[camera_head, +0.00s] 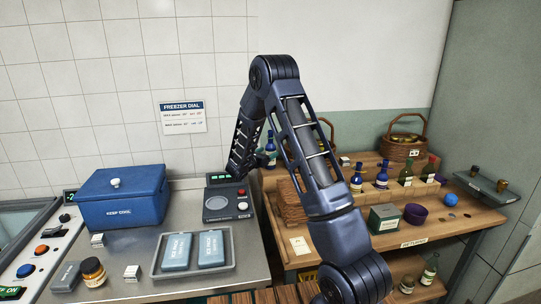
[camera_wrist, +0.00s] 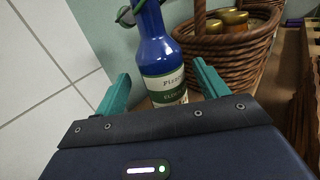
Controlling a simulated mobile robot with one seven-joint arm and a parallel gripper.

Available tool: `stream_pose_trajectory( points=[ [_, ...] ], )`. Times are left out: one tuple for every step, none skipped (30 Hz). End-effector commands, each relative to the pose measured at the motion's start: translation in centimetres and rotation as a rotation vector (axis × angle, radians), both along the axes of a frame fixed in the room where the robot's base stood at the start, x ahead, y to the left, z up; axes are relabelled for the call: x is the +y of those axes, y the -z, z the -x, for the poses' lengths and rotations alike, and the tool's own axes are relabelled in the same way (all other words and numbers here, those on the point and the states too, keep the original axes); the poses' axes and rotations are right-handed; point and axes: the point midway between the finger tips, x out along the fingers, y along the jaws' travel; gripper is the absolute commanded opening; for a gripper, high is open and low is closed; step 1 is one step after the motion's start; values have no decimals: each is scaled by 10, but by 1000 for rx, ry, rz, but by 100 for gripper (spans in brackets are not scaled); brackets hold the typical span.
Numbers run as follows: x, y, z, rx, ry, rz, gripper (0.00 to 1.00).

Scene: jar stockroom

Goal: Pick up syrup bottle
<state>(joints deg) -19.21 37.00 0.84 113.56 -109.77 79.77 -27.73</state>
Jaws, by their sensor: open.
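A blue glass bottle (camera_wrist: 159,55) stands upright in the wrist view, with a white and green label reading "Fizzy" and "ELDER…". I cannot read the word syrup on it. A green loop is around its neck. My gripper (camera_wrist: 163,86) is open, with one teal finger on each side of the bottle's lower part; I cannot tell whether either touches. The bottle's base is hidden behind my gripper body. In the head view a blue bottle (camera_head: 270,141) shows beside my wrist at the shelf's back left. Other blue bottles (camera_head: 356,180) stand further right.
A wicker basket (camera_wrist: 235,60) with gold-lidded jars stands close right of the bottle; another wicker basket (camera_head: 402,149) is at the back right. A green box (camera_head: 384,218) and purple bowl (camera_head: 415,214) occupy the wooden shelf. A tiled wall (camera_wrist: 45,60) is at left.

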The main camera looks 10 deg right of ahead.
Motion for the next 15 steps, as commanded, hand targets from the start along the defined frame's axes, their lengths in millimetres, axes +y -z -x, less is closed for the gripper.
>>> stream_pose_trajectory(
  points=[
    [-5, 0, -3, 0, 2, 0, 73],
    [-9, 0, -5, 1, 3, -1, 73],
    [-13, 1, -8, 1, 3, -1, 73],
    [-17, 1, -10, 1, 3, -1, 73],
    [-20, 1, -13, 1, 3, -1, 73],
    [-24, 1, -17, 1, 2, -1, 73],
    [-27, 1, -20, 0, 3, -1, 73],
    [-30, 1, -22, 0, 3, -1, 73],
    [-32, 1, -24, 0, 2, -1, 73],
    [-33, 1, -26, 0, 2, -1, 73],
    [-34, 0, -27, 0, 1, -1, 73],
    [-35, 0, -27, 1, 0, -1, 73],
    [-35, 0, -27, 1, 0, -1, 73],
    [-35, 0, -27, 1, 0, -1, 73],
    [-34, 0, -27, 1, 0, -1, 73]
  ],
)
